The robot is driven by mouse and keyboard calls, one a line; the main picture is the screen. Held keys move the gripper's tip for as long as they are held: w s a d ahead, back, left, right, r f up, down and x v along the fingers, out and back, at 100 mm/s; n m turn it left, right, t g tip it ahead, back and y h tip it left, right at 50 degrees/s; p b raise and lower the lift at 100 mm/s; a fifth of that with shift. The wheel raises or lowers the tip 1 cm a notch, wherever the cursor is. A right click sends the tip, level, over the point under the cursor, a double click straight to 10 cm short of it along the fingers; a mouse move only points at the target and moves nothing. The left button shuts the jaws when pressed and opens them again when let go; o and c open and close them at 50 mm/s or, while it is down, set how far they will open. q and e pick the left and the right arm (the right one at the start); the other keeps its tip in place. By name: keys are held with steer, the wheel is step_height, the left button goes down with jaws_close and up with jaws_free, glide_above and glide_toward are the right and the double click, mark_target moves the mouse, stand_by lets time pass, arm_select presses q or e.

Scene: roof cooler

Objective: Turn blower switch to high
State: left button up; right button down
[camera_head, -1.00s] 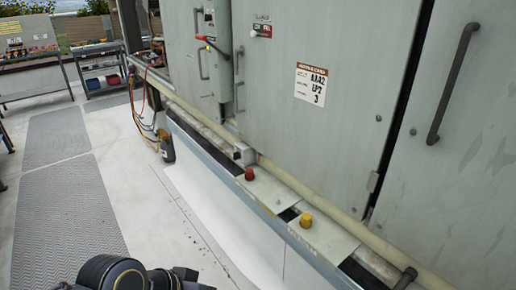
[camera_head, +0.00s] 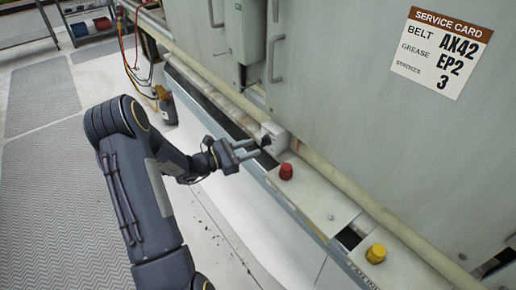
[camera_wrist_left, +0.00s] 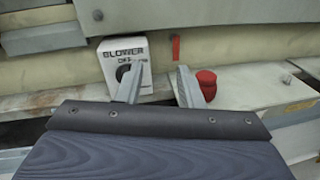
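The blower switch is a small white box (camera_head: 276,137) with a dark round knob (camera_head: 266,140), on the ledge at the foot of the grey cabinet. In the left wrist view the box (camera_wrist_left: 143,46) reads "BLOWER" and "OFF", and the knob (camera_wrist_left: 123,72) is partly hidden by the left finger. The knob's exact pointing cannot be read. My left gripper (camera_head: 251,148) is open and empty, its two fingers apart and pointing at the box's front. In the left wrist view the gripper (camera_wrist_left: 158,80) sits slightly right of the knob; contact cannot be told. My right gripper is not in view.
A red knob (camera_head: 286,171) stands on the ledge right of the box, close to my right-hand finger in the wrist view. A yellow knob (camera_head: 376,253) is further along. A pale pipe (camera_head: 335,180) runs behind them. A service card (camera_head: 441,52) is on the cabinet.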

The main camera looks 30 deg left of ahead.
mark_target(261, 141)
arm_select(q)
steer(key=a+f+n+t+y, duration=0.2)
steer(key=a+f+n, duration=0.1)
steer(key=a+f, duration=0.1)
steer(key=shift+y, duration=0.3)
steer(key=x, duration=0.8)
steer(key=shift+w+a+f, duration=0.15)
steer(key=shift+w+f, duration=0.1)
steer(key=shift+w, duration=0.05)
jaws_close()
